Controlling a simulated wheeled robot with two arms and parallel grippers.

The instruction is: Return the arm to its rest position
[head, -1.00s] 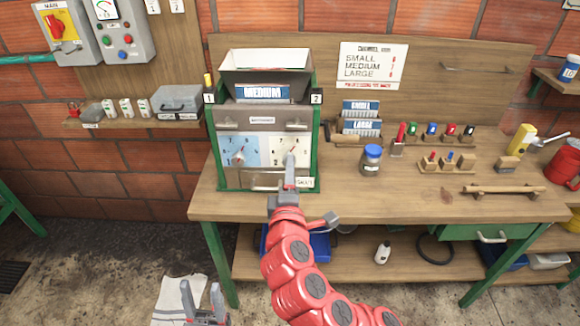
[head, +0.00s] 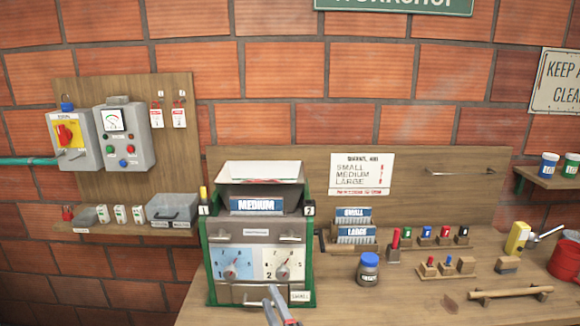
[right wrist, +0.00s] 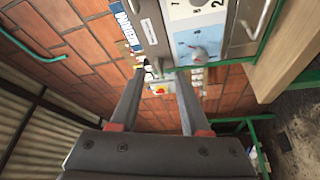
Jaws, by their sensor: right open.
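My right gripper (head: 274,306) shows at the bottom of the head view, in front of the lower part of the machine. In the right wrist view its two fingers (right wrist: 158,95) stand apart with nothing between them. The machine (head: 257,237) is a green-framed grey box with a blue dial (head: 232,263) and a white dial (head: 284,264). It carries a MEDIUM plate (head: 256,205) under its open hopper. In the wrist view the machine (right wrist: 238,35) is beyond the fingertips, at the upper right. Most of my right arm is out of the head view. My left gripper is not in view.
The workbench (head: 420,305) holds a lidded jar (head: 368,270), SMALL and LARGE plates (head: 354,226), colored pieces and a wooden handle (head: 511,293).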

